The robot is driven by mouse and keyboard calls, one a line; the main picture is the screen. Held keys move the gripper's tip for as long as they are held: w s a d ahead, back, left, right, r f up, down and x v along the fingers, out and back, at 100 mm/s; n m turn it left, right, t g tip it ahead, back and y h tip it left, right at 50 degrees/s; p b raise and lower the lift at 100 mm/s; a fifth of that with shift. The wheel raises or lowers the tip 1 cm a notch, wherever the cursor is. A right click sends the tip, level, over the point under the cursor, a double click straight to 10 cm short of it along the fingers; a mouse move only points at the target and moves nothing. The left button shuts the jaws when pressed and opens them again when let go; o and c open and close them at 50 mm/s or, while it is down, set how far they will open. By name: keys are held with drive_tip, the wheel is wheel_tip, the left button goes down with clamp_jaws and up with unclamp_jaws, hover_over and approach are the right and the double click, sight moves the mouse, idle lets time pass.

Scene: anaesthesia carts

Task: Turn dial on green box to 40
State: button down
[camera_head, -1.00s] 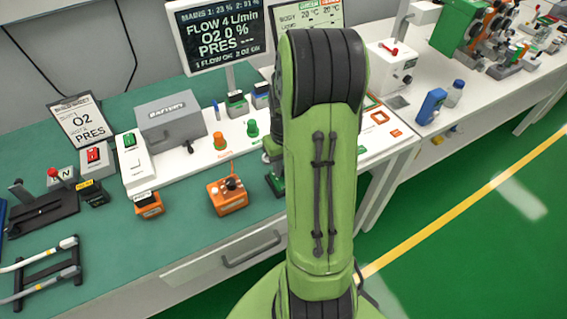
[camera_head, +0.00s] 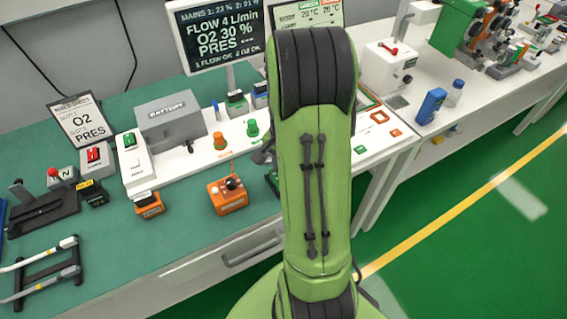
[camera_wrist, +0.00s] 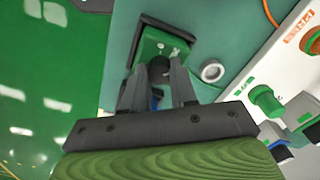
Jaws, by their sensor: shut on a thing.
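The green box (camera_wrist: 150,47) stands on the teal bench top and shows at the top of the wrist view. A dark dial (camera_wrist: 159,66) on it sits between the fingertips of my gripper (camera_wrist: 158,76), which is shut on it. The fingers hide much of the dial, so I cannot read its setting. In the head view only a sliver of the green box (camera_head: 271,181) shows beside my arm, and my gripper is hidden there. The monitor (camera_head: 218,38) reads "FLOW 4 L/min", "O2 30 %" and "PRES ...".
An orange box (camera_head: 228,197) with a black knob stands left of the green box. A white panel (camera_head: 200,165) behind carries an orange knob (camera_head: 219,141) and a green knob (camera_head: 252,129).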

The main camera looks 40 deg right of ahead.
drive_tip(key=shift+m, duration=1.9)
drive_tip(key=c, duration=0.9)
unclamp_jaws()
drive_tip(key=r+p, duration=0.1)
drive_tip(key=r, duration=0.4)
drive_tip(key=r+p, duration=0.1)
drive_tip(key=r, duration=0.4)
drive_tip(key=r+p, duration=0.2)
drive_tip(key=r, duration=0.3)
drive_tip(key=shift+s+r, duration=0.25)
drive_tip(key=shift+r, duration=0.1)
